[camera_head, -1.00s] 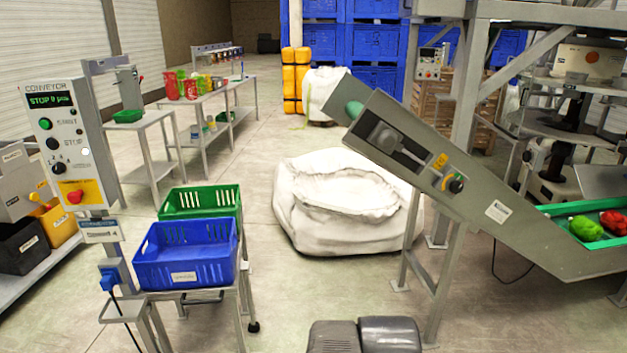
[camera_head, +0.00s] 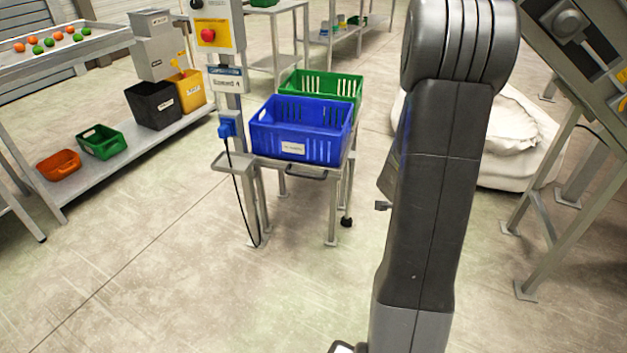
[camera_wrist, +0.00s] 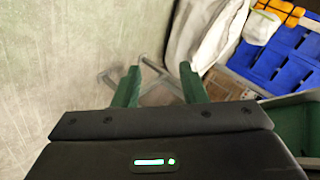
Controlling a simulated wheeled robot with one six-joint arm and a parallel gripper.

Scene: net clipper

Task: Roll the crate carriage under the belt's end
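The crate carriage (camera_head: 331,212) stands left of centre in the head view, a grey legged frame with a dark front handle (camera_head: 307,174) and a dark caster. A blue crate (camera_head: 300,150) sits on it in front, with a green crate (camera_head: 350,84) behind. The inclined belt (camera_head: 590,85) is at the upper right, its end cut off by the picture edge. My arm rises between carriage and belt and hides most of my gripper there. In the wrist view my gripper (camera_wrist: 160,82) has its two green fingers apart, with nothing between their tips.
The control post (camera_head: 235,100) with a hanging cable stands at the carriage's left. A white sack (camera_head: 515,140) lies behind my arm, near the belt's legs. A low shelf (camera_head: 130,150) with bins stands at left. The floor in front of the carriage is clear.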

